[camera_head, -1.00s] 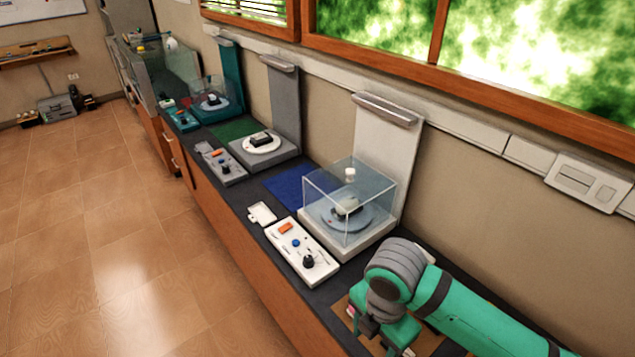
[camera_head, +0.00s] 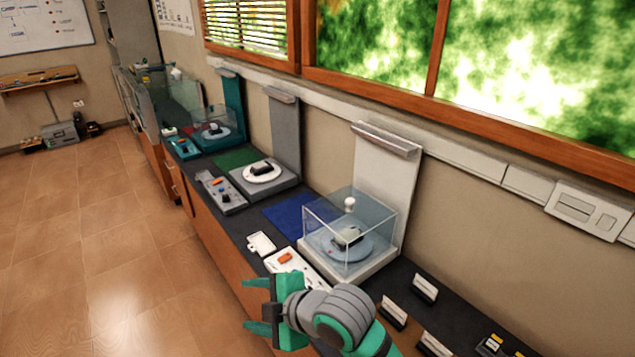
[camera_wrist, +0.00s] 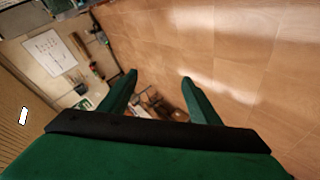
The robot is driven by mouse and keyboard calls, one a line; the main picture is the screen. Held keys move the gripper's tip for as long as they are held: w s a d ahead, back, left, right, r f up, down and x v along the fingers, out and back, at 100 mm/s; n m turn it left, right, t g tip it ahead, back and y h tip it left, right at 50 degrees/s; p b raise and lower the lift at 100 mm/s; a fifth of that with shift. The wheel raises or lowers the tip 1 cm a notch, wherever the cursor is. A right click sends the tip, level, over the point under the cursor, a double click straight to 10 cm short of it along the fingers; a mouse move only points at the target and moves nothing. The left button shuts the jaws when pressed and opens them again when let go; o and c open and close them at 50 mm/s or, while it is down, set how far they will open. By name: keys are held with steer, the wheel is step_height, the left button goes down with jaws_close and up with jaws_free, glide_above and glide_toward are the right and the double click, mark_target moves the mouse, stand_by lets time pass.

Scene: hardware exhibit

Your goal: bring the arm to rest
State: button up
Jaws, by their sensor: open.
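My gripper (camera_head: 254,308) is at the lower middle of the head view, held in front of the counter's front edge with its fingers pointing left. The two green fingers are apart with nothing between them. In the wrist view my gripper (camera_wrist: 158,80) shows both fingers spread, with only floor and distant items beyond them. My wrist hides part of a white control panel (camera_head: 290,262) on the counter.
A dark counter (camera_head: 400,268) runs along the wall. On it stand a clear-covered display (camera_head: 350,235), a grey display (camera_head: 265,175) and a teal display (camera_head: 215,135). Small label holders (camera_head: 425,288) stand at the near right. The floor (camera_head: 120,240) at left is clear.

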steer(key=w+a+r+m+t+y, duration=0.3)
steer(key=a+r+m+t+y, duration=0.15)
steer(key=a+r+m, duration=0.2)
steer(key=s+d+f+m+t+h, duration=0.3)
steer(key=s+d+f+m+h, duration=0.25)
steer(key=f+m, duration=0.35)
steer(key=s+d+f+m+t+h, duration=0.45)
steer(key=s+f+m+h, duration=0.2)
steer(key=f+m, duration=0.25)
steer(key=s+d+f+g, duration=0.1)
steer(key=s+d+f, duration=0.1)
steer(key=s, duration=0.5)
steer(key=s+d+f+n+g+h, duration=0.1)
steer(key=s+d, duration=0.3)
steer(key=s, duration=0.4)
steer(key=s+d+f+n, duration=0.1)
steer(key=s+d+f, duration=0.2)
steer(key=s, duration=0.5)
steer(key=shift+d+g+h, duration=0.35)
steer(key=shift+g, duration=0.05)
steer(key=shift+f, duration=0.1)
